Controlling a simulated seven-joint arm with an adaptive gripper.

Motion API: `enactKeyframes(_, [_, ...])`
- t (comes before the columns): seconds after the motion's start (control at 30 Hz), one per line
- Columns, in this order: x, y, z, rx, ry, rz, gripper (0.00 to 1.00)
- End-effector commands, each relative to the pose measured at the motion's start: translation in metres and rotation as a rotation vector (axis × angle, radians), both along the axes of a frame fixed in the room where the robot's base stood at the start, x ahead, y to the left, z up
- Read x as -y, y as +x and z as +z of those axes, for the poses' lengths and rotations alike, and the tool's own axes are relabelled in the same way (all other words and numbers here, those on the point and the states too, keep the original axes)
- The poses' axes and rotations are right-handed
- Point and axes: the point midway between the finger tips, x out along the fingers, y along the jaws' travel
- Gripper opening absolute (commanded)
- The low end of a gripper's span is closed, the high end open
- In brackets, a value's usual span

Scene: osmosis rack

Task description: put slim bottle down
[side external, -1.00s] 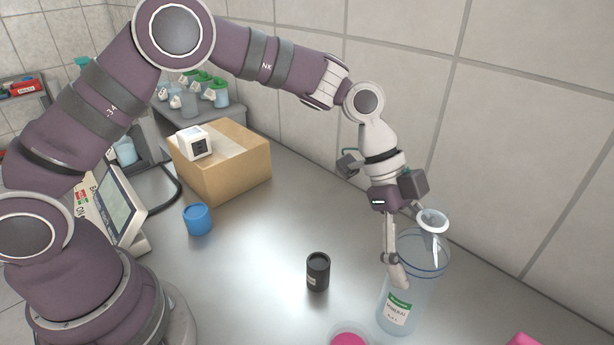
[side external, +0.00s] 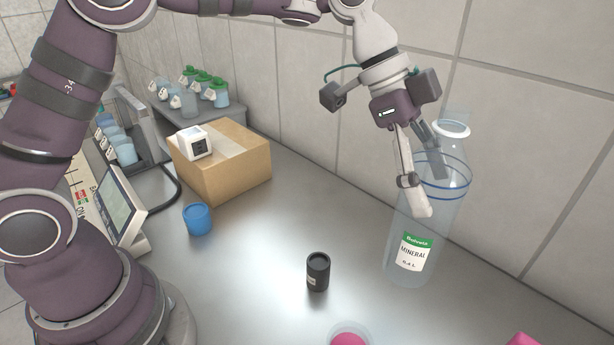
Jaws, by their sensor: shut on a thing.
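The slim bottle (side external: 437,225) is clear, with a white rim at its neck, blue rings around its upper body and a green and white label reading "MINERAL". My gripper (side external: 428,190) is shut on its upper part, with one finger on the near side and the other partly seen through the clear wall. The bottle leans slightly, its top toward the right. It appears held above the metal table (side external: 255,265), right of the black jar. The exact gap under its base is hard to tell.
A small black jar (side external: 318,272) stands left of the bottle. An open pink-filled container (side external: 349,339) is at the bottom edge, and a pink object (side external: 522,340) at bottom right. A blue cup (side external: 198,219) and cardboard box (side external: 222,165) stand farther left. The tiled wall is close behind.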

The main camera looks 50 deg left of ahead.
Motion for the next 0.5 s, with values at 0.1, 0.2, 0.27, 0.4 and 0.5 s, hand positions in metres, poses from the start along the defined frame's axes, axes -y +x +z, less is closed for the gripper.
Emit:
enactKeyframes(0.1, [-0.022, 0.007, -0.003, 0.003, 0.003, 0.220, 0.44])
enactKeyframes(0.2, [-0.049, 0.014, -0.005, 0.005, 0.001, 0.450, 0.44])
enactKeyframes(0.27, [-0.071, 0.017, -0.006, 0.006, 0.000, 0.604, 0.44])
enactKeyframes(0.4, [-0.123, 0.017, -0.007, 0.005, -0.002, 0.910, 0.44])
enactKeyframes(0.5, [-0.159, 0.010, -0.011, 0.004, -0.002, 1.057, 0.44])
